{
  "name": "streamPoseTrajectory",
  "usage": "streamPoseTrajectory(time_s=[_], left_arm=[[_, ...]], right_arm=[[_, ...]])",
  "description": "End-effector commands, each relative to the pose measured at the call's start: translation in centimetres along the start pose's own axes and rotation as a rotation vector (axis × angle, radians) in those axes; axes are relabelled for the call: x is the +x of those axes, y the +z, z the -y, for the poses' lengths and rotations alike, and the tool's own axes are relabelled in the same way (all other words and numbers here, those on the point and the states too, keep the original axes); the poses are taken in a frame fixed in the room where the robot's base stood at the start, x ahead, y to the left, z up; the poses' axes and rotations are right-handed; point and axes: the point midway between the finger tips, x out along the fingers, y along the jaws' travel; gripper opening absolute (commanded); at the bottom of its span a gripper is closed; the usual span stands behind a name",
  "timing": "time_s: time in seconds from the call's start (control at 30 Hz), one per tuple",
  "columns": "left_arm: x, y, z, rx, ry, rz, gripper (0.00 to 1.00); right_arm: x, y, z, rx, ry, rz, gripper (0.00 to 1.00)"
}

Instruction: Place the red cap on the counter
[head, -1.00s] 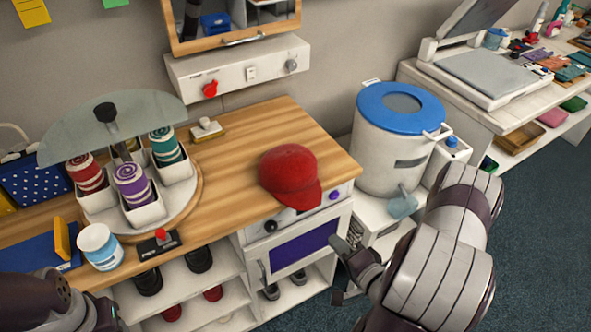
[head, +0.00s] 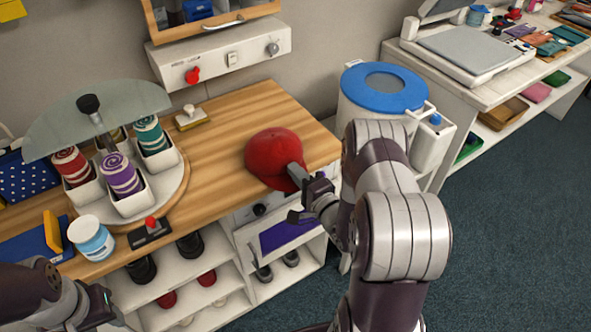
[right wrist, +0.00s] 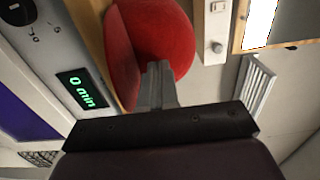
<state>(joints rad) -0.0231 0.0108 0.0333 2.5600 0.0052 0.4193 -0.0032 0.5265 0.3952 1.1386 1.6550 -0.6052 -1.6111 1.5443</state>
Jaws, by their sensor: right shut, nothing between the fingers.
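The red cap (head: 270,152) sits on the wooden counter (head: 222,150), near its front right edge, with its brim toward the front. It also fills the top middle of the right wrist view (right wrist: 158,30). My right gripper (head: 295,172) is at the front of the cap by the brim, with its fingers shut and nothing held between them. In the right wrist view the closed fingers (right wrist: 158,75) overlap the cap's lower edge; I cannot tell whether they touch it. Part of my left arm shows at the lower left, but its fingers are out of view.
A round stand (head: 180,192) with striped rolls is on the counter's left, near a white jar (head: 91,240) and a small red-button box (head: 150,232). A blue-lidded bucket (head: 350,110) stands right of the counter. Bare wood lies left of and behind the cap.

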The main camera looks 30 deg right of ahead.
Motion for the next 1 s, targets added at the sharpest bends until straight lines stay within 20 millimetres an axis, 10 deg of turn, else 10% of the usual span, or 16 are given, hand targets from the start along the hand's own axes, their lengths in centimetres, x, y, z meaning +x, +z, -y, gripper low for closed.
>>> streamPoseTrajectory(time_s=[0.47, 1.0], left_arm=[[0.0, 0.0, 0.0, 0.000, 0.000, 0.000, 0.43], [1.4, 0.2, 0.0, 0.000, 0.000, 0.000, 0.43]], right_arm=[[0.9, 0.0, -0.1, -0.001, 0.001, 0.000, 0.00], [7.2, 0.0, -0.1, 0.000, 0.002, 0.000, 0.00]])
